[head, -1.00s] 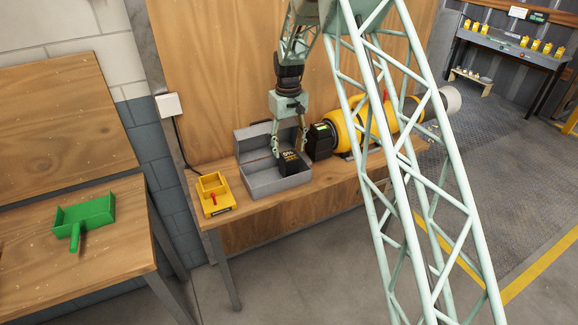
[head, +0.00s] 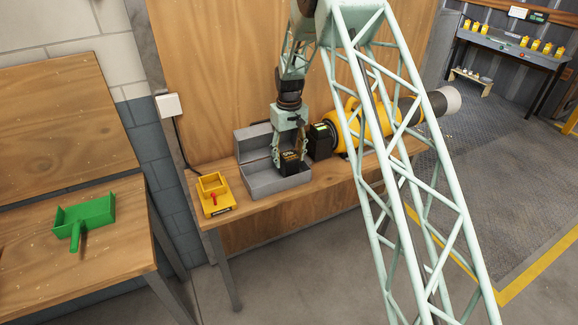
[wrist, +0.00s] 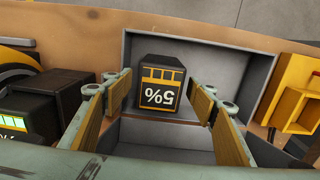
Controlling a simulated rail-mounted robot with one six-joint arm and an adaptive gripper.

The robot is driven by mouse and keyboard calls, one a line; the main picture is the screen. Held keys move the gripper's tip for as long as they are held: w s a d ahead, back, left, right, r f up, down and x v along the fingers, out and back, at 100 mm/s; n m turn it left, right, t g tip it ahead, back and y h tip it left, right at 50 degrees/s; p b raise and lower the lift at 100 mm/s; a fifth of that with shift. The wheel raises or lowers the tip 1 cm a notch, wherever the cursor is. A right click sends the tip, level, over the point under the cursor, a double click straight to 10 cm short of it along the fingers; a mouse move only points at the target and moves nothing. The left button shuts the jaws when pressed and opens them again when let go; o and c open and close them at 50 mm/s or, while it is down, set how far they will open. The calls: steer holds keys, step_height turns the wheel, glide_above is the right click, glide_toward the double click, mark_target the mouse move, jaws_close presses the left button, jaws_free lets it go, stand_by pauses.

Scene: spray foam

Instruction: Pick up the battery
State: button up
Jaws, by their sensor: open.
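A black battery (head: 291,163) with yellow markings sits in the grey open box (head: 262,183) on the wooden bench. In the wrist view the battery (wrist: 160,88) reads "5%", upside down. My gripper (head: 290,168) is open above the box, pointing down, its two fingers on either side of the battery. In the wrist view a gap shows between the gripper (wrist: 160,92) fingers and the battery. A second black battery-like block (head: 320,141) with a green display stands at the end of the yellow machine (head: 365,125).
A yellow device (head: 214,194) with a red part lies left of the box. A green dustpan-like tool (head: 84,220) lies on another wooden table (head: 120,255). A far bench (head: 515,45) carries several yellow items. The box walls (wrist: 255,75) stand close to the fingers.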

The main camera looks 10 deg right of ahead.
stand_by(0.5)
steer(key=c, duration=1.1)
steer(key=shift+s+r, duration=0.1)
steer(key=shift+r, duration=0.05)
steer(key=shift+r, duration=0.45)
step_height(320, 180, up, 6)
steer(key=shift+s+f, duration=0.1)
steer(key=shift+f, duration=0.05)
steer(key=s+d, duration=0.2)
steer(key=s, duration=0.7)
steer(key=s+d+b, duration=0.1)
steer(key=s+d, duration=0.1)
steer(key=s, duration=0.8)
steer(key=shift+d, duration=0.3)
